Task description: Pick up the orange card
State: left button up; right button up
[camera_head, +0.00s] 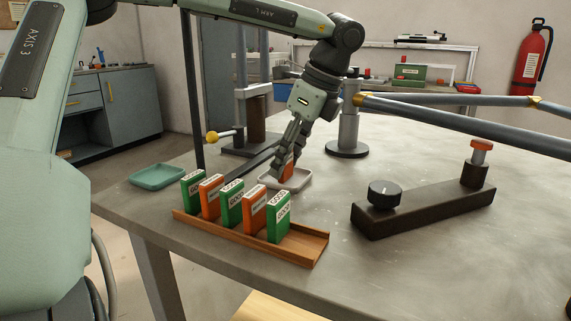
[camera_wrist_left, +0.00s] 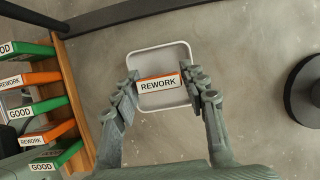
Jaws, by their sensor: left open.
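An orange card labelled REWORK (camera_wrist_left: 158,83) is at the white tray (camera_wrist_left: 160,52), between my left fingers in the left wrist view. In the head view the orange card (camera_head: 288,167) shows partly behind the fingers, above the near side of the white tray (camera_head: 305,181). My left gripper (camera_head: 286,160) points down around the card; in the left wrist view its fingers (camera_wrist_left: 159,78) are open, one on each side. Whether either finger touches the card is hard to tell. My right gripper is not in view.
A wooden rack (camera_head: 250,240) holds several upright green and orange cards in front of the tray. A teal tray (camera_head: 157,177) lies at the left table edge. A dark block with a knob (camera_head: 425,208) stands at the right, and a post (camera_head: 348,135) stands behind.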

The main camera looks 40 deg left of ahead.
pick_arm(q)
jog(key=shift+a+f, duration=0.2)
jog(key=shift+f, duration=0.2)
jog(key=c, duration=0.7)
jog(key=shift+o, duration=0.2)
jog(key=shift+r, duration=0.1)
